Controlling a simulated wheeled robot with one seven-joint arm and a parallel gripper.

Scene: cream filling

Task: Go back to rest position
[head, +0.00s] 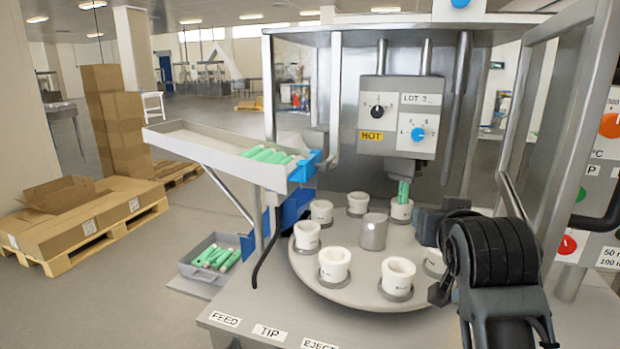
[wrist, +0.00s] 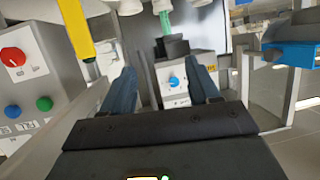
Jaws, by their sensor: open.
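My gripper (wrist: 163,82) shows in the wrist view with its two blue-grey fingers apart and nothing between them. In the head view my dark arm is at the right, in front of the machine, and the fingers cannot be clearly made out. The round turntable (head: 335,291) carries several white cups, including one at the front (head: 334,262). A green tube (head: 404,190) stands upright in a rear cup, under the control box (head: 400,115); a green tube also shows in the wrist view (wrist: 165,22).
A sloped tray (head: 200,142) holds green tubes at its blue end. A grey bin (head: 190,270) with more green tubes is lower left. Metal posts and a button panel (head: 590,190) stand close on the right. Cartons on a pallet (head: 90,225) are far left. Open floor lies between.

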